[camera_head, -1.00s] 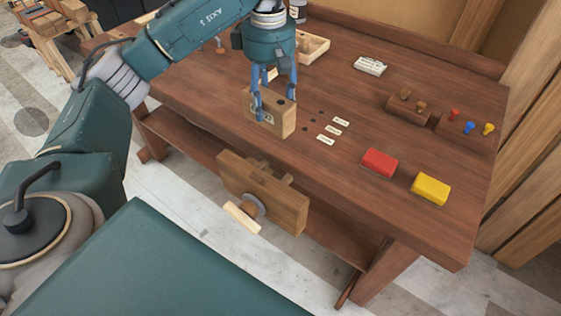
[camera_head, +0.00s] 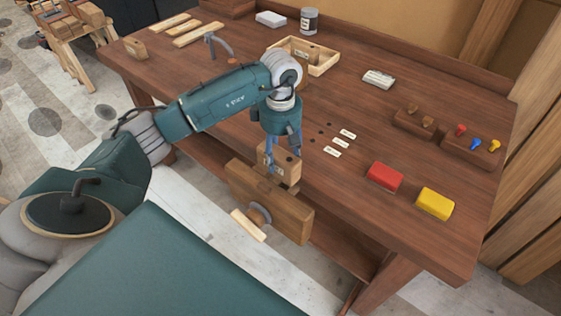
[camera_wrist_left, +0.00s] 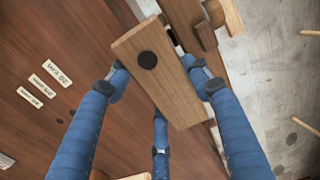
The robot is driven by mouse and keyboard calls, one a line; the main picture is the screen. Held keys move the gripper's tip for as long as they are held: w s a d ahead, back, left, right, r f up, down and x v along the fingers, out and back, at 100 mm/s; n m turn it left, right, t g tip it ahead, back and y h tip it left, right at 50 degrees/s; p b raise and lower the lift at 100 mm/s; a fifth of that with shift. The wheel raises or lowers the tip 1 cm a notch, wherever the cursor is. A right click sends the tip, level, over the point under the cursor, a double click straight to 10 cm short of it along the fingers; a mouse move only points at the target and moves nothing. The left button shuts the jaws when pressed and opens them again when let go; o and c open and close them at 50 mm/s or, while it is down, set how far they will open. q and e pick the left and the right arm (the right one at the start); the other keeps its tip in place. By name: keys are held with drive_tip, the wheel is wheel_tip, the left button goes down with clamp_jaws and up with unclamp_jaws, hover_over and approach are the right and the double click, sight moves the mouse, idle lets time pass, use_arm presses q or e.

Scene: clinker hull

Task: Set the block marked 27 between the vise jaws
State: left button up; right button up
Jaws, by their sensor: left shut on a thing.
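My left gripper (camera_head: 281,158) is shut on a wooden block (camera_head: 287,171), which has a dark round hole in its top. The number on the block cannot be read. The block is held upright at the table's front edge, right behind the vise's wooden front jaw (camera_head: 265,202). I cannot tell whether its lower end is in the jaw gap or just above it. In the left wrist view the block (camera_wrist_left: 160,82) sits between the blue fingers, with its upper end beside the vise (camera_wrist_left: 188,22). My right gripper is not in view.
Three white labels (camera_head: 340,143) and small holes lie right of the block on the bench (camera_head: 400,125). A red block (camera_head: 385,177) and a yellow block (camera_head: 435,203) stand farther right. An open wooden tray (camera_head: 318,63) is behind.

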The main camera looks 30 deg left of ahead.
sight(280, 169)
use_arm(q)
wheel_tip(280, 169, down, 3)
drive_tip(key=shift+r+p, duration=0.15)
drive_tip(key=shift+p, duration=0.2)
drive_tip(key=shift+f, duration=0.45)
drive_tip(key=shift+f+b, duration=0.35)
drive_tip(key=shift+b, duration=0.05)
drive_tip(key=shift+s+d+f+b, duration=0.1)
drive_tip(key=shift+s+f+b, duration=0.15)
drive_tip(key=shift+b, duration=0.1)
drive_tip(key=o, duration=1.3)
drive_tip(key=shift+f, duration=0.1)
drive_tip(key=shift+o, duration=0.6)
drive_tip(key=shift+f, duration=0.1)
